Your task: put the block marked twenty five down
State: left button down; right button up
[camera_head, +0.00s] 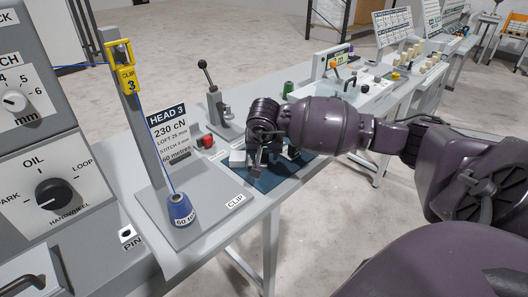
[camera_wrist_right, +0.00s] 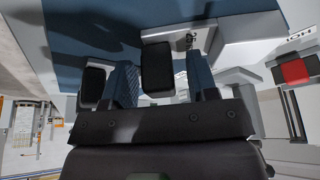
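My right gripper (camera_head: 264,157) points down over the dark blue mat (camera_head: 268,182) on the grey table. Its two fingers also show apart in the right wrist view (camera_wrist_right: 163,82). A pale block with a black face (camera_wrist_right: 157,67) lies between the fingers, with a gap on its right side. Another black-faced block (camera_wrist_right: 92,88) is outside the left finger. In the head view a pale block (camera_head: 238,158) shows left of the gripper. My left gripper is not in view.
The HEAD 3 sign (camera_head: 168,131), a blue spool (camera_head: 180,209) and a red button (camera_head: 205,141) are left of the mat. A lever press (camera_head: 216,104) stands behind. A green spool (camera_head: 288,89) is farther back.

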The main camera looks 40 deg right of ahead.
jog(key=shift+r, duration=0.1)
jog(key=shift+r, duration=0.25)
jog(key=p+v, duration=0.1)
jog(key=v, duration=1)
jog(key=shift+s+a+r, duration=0.15)
jog(key=shift+a+r, duration=0.05)
jog(key=shift+r, duration=0.05)
